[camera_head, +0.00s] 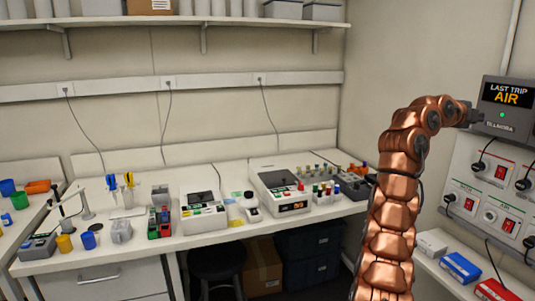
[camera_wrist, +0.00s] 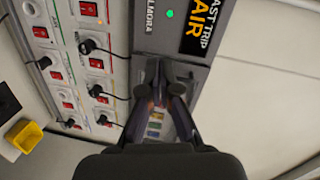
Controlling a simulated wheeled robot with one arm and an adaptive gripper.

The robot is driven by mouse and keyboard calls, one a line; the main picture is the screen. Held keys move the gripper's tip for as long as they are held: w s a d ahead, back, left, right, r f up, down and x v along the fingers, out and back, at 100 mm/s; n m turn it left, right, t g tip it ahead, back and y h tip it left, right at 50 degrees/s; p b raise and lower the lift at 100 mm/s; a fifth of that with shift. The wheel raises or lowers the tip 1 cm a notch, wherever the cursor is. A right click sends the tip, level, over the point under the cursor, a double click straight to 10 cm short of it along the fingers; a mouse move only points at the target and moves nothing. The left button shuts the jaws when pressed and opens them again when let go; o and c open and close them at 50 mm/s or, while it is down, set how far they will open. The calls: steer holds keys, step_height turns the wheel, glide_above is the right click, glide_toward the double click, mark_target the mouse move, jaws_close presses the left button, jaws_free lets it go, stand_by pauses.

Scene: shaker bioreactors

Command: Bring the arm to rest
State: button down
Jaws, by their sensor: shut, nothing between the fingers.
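My copper-coloured arm (camera_head: 394,215) rises at the right of the head view and bends toward the wall. My gripper (camera_head: 472,115) is at its end, in front of or against the lower left part of a grey box (camera_head: 485,117) with a "LAST TRIP AIR" display. In the wrist view my gripper (camera_wrist: 165,75) is shut and empty, its dark fingertips over the lower edge of the same box (camera_wrist: 185,45). I cannot tell whether they touch it. A green light (camera_wrist: 169,14) is lit on the box.
A wall panel (camera_head: 490,195) with red switches, sockets and plugged cables is below the box. A shelf (camera_head: 430,268) under it holds white, blue and red boxes. A long bench (camera_head: 120,258) with lab devices runs along the back wall. A black stool (camera_head: 217,260) stands before it.

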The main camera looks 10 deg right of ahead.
steer(key=w+a+f+n+t+y, duration=0.2)
steer(key=w+a+f+n+y, duration=0.1)
steer(key=w+a+n+y, duration=0.25)
steer(key=w+a+f+n+t+y, duration=0.1)
steer(key=w+a+f+n+y, duration=0.1)
steer(key=w+a+f+n, duration=0.45)
steer(key=s+a+f+n+y, duration=0.2)
steer(key=s+a+n, duration=0.2)
steer(key=a, duration=0.7)
steer(key=s+a+f+n+y, duration=0.3)
steer(key=s+a+n, duration=0.1)
steer(key=a, duration=0.6)
steer(key=s+a+f+n+g+y, duration=0.1)
steer(key=s+a+f+n, duration=0.3)
steer(key=s, duration=1)
steer(key=s+a+f+n+g+y, duration=0.1)
steer(key=s+a+f+n+g, duration=0.3)
steer(key=s+a+f, duration=0.6)
steer(key=s+a+f+n+g+y, duration=0.1)
steer(key=s+a+f+n+g, duration=0.2)
steer(key=s, duration=1.7)
steer(key=a+f, duration=0.4)
steer(key=a, duration=0.1)
steer(key=shift+n, duration=0.4)
steer(key=shift+y, duration=0.25)
